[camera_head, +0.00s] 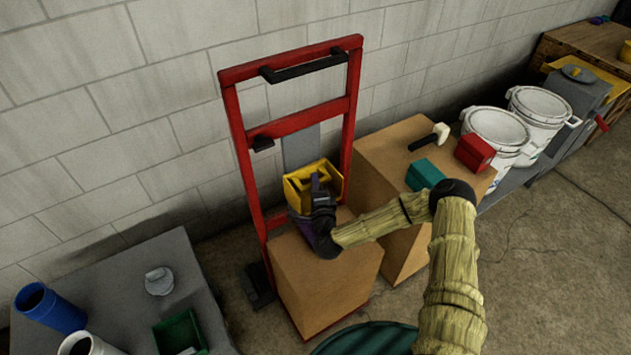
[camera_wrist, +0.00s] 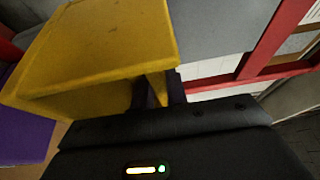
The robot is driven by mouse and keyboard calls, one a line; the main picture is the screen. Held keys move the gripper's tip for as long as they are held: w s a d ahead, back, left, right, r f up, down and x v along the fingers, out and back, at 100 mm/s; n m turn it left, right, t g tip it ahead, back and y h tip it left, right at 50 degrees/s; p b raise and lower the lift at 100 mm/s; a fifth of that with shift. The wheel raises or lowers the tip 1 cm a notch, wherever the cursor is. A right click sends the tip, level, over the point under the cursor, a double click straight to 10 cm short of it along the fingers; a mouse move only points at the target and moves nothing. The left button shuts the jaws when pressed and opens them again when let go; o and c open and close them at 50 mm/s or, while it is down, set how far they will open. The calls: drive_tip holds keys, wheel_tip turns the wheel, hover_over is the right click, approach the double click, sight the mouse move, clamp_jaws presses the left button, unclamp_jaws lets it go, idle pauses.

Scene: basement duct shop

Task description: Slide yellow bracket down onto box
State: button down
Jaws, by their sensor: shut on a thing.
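The yellow bracket (camera_head: 296,186), an open angular piece, is in front of the grey upright plate of the red hand truck, above the cardboard box (camera_head: 330,285). It fills the upper left of the wrist view (camera_wrist: 100,45). My gripper (camera_head: 319,185) is shut on the yellow bracket at its near side; its fingers meet the bracket's lower right edge in the wrist view (camera_wrist: 158,92). A purple piece (camera_wrist: 22,130) shows below the bracket, also in the head view (camera_head: 301,228). My wrist hides part of the box top, so I cannot tell whether the bracket touches anything below.
The red hand truck (camera_head: 239,130) frames the box. Right of it, a taller cardboard box (camera_head: 385,150) carries a mallet (camera_head: 430,138), a teal block (camera_head: 424,175) and a red block (camera_head: 474,153). White buckets (camera_head: 497,126) stand beyond. A grey table (camera_head: 110,270) is at left.

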wheel_tip(320, 180, down, 10)
drive_tip(key=b, duration=0.5)
drive_tip(key=shift+s, duration=0.1)
drive_tip(key=shift+f, duration=0.1)
drive_tip(key=c, duration=1.4)
unclamp_jaws()
drive_tip(key=shift+s+d, duration=0.1)
drive_tip(key=shift+s, duration=0.3)
drive_tip(key=v, duration=1.6)
drive_tip(key=shift+s, duration=0.3)
